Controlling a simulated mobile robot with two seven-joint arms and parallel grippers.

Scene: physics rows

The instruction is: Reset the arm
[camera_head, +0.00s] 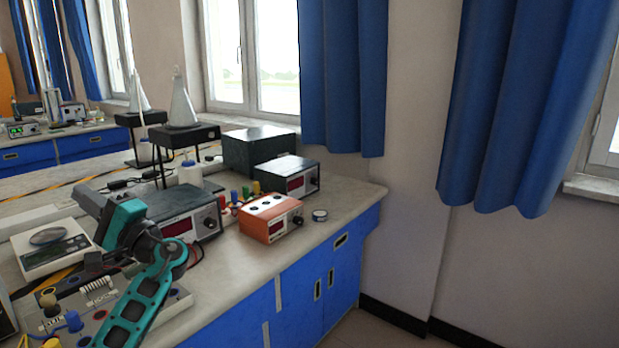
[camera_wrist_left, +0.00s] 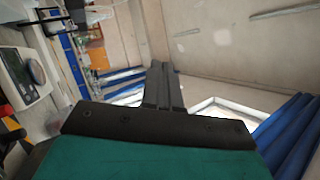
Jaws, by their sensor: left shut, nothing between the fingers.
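My left arm, teal and black, rises from the bottom of the head view over the lab bench. My left gripper (camera_head: 84,196) is above the bench, beside the white balance, pointing up and to the left. In the left wrist view its two dark fingers (camera_wrist_left: 163,85) lie together, shut, with nothing between them. They are in free air, with wall, ceiling and window behind. My right gripper is not in view.
A white balance (camera_head: 52,252) stands left of my arm. A dark meter box (camera_head: 185,208), an orange box (camera_head: 268,216) and another dark meter (camera_head: 288,176) stand to its right. A component board (camera_head: 60,312) lies under the arm. The bench's right end (camera_head: 345,197) is clear.

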